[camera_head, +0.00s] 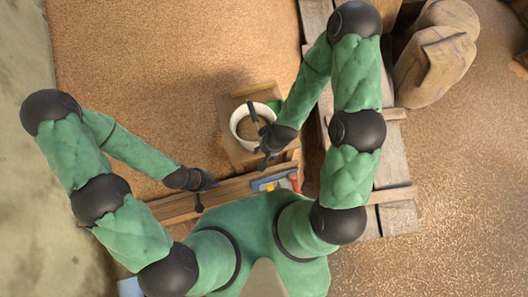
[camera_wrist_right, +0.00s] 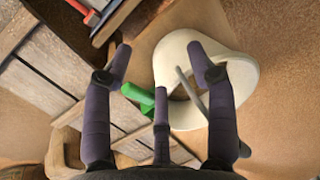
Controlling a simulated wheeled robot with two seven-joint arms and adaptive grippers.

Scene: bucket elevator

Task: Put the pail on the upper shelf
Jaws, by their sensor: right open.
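The white round pail (camera_head: 236,122) stands on a square wooden platform (camera_head: 228,101) in the head view. A dark bar, perhaps its handle, crosses its opening. My right gripper (camera_head: 266,153) is at the pail's near right side. In the right wrist view the pail (camera_wrist_right: 245,80) lies partly behind the right finger of my open right gripper (camera_wrist_right: 160,55), with a grey bar across it. I cannot tell whether they touch. My left gripper (camera_head: 207,182) is apart from the pail, by the wooden rail; its jaws are too small to read. I cannot pick out the upper shelf.
A wooden ledge (camera_head: 235,188) holds blue and red items (camera_head: 272,183) close to my body. A green object (camera_head: 274,105) sits beside the pail; it also shows in the right wrist view (camera_wrist_right: 138,95). Wooden planks (camera_head: 393,173) and a sack (camera_head: 436,60) are at right. Open sandy ground lies left.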

